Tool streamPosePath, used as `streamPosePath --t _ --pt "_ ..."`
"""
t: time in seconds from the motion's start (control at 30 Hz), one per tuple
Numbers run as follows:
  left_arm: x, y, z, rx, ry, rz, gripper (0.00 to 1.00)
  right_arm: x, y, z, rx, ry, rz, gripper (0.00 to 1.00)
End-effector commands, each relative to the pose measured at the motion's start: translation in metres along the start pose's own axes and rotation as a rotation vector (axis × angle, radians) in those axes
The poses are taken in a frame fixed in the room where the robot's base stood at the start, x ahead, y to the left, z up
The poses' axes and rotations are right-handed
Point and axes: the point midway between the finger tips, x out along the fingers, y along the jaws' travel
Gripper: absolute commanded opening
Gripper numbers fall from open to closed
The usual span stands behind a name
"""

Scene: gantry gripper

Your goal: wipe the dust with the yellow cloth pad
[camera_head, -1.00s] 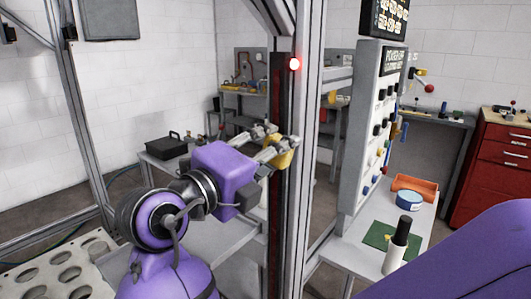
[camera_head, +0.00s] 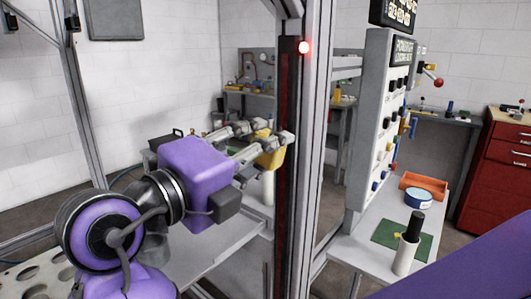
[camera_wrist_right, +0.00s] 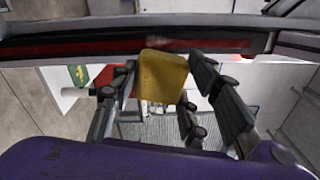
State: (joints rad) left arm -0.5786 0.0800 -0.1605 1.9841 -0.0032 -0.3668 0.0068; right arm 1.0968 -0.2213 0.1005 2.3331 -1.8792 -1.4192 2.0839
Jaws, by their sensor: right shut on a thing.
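The yellow cloth pad (camera_head: 270,150) is between the fingers of my right gripper (camera_head: 264,139), beside the gantry post. In the right wrist view the pad (camera_wrist_right: 163,75) sits between the fingers of the gripper (camera_wrist_right: 160,88). Its top edge overlaps the dark red rail (camera_wrist_right: 100,48) of the post in the picture; I cannot tell whether it touches. A faint pale smudge, perhaps dust (camera_wrist_right: 152,43), shows on the rail just above the pad. The rail (camera_head: 286,150) runs upright in the head view. My left gripper is not in view.
A grey control panel (camera_head: 378,120) stands right of the post. A bench (camera_head: 350,252) there holds a white cylinder (camera_head: 406,256), a blue tin (camera_head: 417,198) and an orange bin (camera_head: 426,184). A red cabinet (camera_head: 497,165) is at far right. A red light (camera_head: 305,47) glows on the post.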

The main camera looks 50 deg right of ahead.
Motion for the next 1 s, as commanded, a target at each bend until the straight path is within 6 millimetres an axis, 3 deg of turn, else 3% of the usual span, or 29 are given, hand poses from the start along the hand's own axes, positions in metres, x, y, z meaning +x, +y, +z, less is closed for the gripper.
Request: streamPosePath --t 0.27,0.63,1.0 --pt "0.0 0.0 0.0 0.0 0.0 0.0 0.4 -0.002 0.0 0.0 0.0 -0.001 0.0 0.21" --pt "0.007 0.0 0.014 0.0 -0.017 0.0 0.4 -0.029 0.001 0.0 -0.001 -0.002 0.001 0.21" --pt "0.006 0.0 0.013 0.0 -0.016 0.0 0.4 -0.03 -0.001 0.0 0.0 -0.001 0.0 0.21"
